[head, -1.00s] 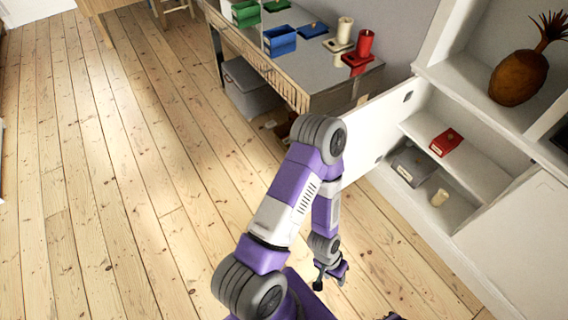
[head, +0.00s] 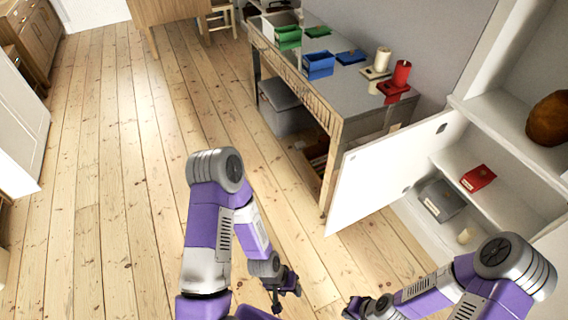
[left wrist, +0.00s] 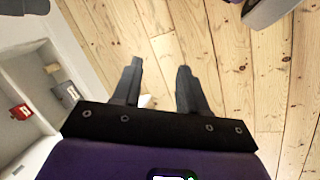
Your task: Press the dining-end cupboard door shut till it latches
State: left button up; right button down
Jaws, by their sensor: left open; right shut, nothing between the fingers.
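The white cupboard door (head: 385,178) stands wide open, swung out from the low white cupboard (head: 430,222) at the right, its free edge out over the floor. My left gripper (head: 287,300) is low over the floor, left of and nearer than the door, apart from it. It is open and empty, and its two fingers (left wrist: 155,85) show in the left wrist view. My right gripper (head: 358,308) is at the bottom, in front of the cupboard, shut and apart from the door; its fingertips are small here.
Inside the cupboard are a red box (head: 478,178), a grey box (head: 440,200) and a cream cup (head: 466,236). A grey table (head: 350,95) with coloured trays stands behind the door, a grey bin (head: 284,108) under it. The floorboards at left are clear.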

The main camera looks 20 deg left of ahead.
aim_at(374, 175)
jog(key=u, duration=0.8)
jog(key=i, duration=0.45)
